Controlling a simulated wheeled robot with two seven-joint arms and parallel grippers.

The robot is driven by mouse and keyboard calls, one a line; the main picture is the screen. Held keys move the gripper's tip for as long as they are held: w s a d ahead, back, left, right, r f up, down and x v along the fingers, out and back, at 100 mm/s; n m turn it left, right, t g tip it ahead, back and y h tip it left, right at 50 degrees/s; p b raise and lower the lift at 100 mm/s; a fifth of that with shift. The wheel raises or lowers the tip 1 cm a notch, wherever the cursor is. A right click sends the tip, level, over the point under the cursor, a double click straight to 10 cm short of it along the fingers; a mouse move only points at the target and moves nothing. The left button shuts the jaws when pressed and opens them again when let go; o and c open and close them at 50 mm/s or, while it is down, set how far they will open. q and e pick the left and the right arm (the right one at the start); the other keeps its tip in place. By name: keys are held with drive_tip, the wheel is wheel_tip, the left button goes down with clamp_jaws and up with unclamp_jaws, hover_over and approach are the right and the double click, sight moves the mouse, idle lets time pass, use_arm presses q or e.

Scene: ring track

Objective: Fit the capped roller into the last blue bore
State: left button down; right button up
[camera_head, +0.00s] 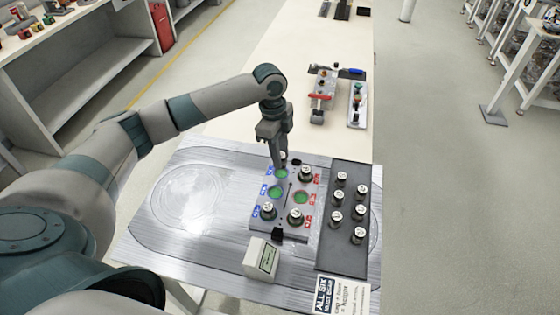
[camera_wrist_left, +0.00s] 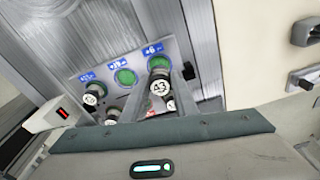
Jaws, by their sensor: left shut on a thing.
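My left gripper (camera_head: 280,160) is shut on a roller with a white cap marked 43 (camera_wrist_left: 160,88), held close beside the end bore in the blue-labelled row. The grey bore block (camera_head: 284,204) has blue labels on its left and red labels on its right. That end blue bore (camera_head: 282,174) and the middle blue bore (camera_head: 276,191) show green and empty. They also show in the left wrist view, the end one (camera_wrist_left: 158,62) and the middle one (camera_wrist_left: 125,76). A capped roller (camera_head: 268,209) sits in the third blue bore. My right gripper is not in view.
A dark tray (camera_head: 329,263) on the right holds several capped rollers. A small white box with a display (camera_head: 261,258) and a printed sign (camera_head: 341,299) stand near the front edge. Tool holders (camera_head: 322,96) lie farther back. The metal tabletop left of the block is clear.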

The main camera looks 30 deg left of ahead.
use_arm(q)
wheel_tip(320, 180, down, 3)
drive_tip(key=shift+f+p, duration=0.2)
drive_tip(key=shift+p, duration=0.7)
drive_tip(key=shift+f, duration=0.3)
drive_tip(key=c, duration=1.4)
unclamp_jaws()
drive_tip(key=shift+f, duration=0.1)
